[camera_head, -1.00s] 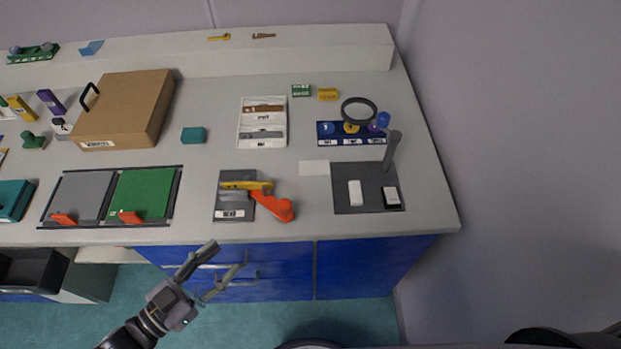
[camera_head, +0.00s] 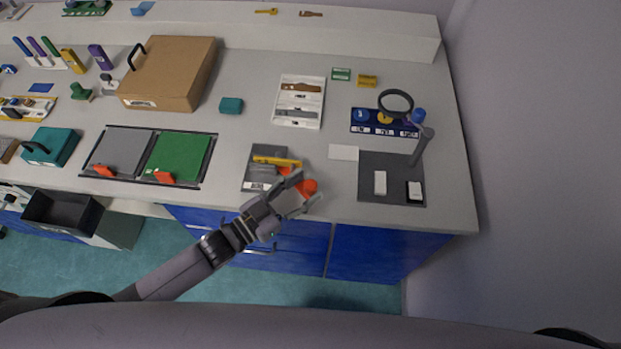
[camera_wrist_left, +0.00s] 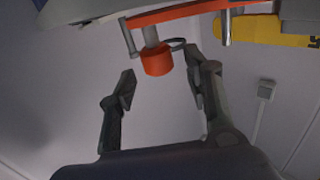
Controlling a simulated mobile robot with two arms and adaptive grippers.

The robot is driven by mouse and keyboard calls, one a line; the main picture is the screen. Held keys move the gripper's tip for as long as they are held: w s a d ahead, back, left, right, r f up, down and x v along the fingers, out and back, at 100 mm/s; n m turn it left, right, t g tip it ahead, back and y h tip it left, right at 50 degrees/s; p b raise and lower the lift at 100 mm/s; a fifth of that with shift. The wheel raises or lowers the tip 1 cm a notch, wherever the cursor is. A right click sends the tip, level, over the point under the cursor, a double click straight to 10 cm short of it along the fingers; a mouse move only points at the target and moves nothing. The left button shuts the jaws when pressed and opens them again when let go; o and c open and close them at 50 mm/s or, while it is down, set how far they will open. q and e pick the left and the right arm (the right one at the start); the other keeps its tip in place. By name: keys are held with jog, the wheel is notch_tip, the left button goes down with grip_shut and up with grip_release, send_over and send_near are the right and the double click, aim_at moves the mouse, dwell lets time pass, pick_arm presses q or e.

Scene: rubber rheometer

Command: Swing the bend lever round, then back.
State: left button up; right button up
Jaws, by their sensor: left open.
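The bend lever (camera_head: 311,186) is orange, on a small dark bending plate (camera_head: 262,150) near the bench's front edge. A yellow bar (camera_head: 278,161) lies across the plate. The lever's end points right, towards the front, and is partly hidden by my left gripper (camera_head: 306,190). My left gripper is open at that end. In the left wrist view, the lever's orange round knob (camera_wrist_left: 157,61) shows just beyond and between the spread fingertips (camera_wrist_left: 159,78). I cannot tell whether a finger touches it. The yellow part (camera_wrist_left: 268,30) shows at the upper right. My right gripper is not in view.
A dark mat (camera_head: 367,190) with a grey post and white blocks lies to the right. A framed panel (camera_head: 202,182) with grey and green halves lies to the left. A white card (camera_head: 344,152) lies between lever and mat. Blue drawers (camera_head: 357,252) are below.

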pick_arm(q)
jog(key=shift+x, duration=1.05)
jog(key=shift+w+d, duration=0.15)
jog(key=shift+d, duration=0.05)
jog(key=c, duration=0.7)
grip_shut()
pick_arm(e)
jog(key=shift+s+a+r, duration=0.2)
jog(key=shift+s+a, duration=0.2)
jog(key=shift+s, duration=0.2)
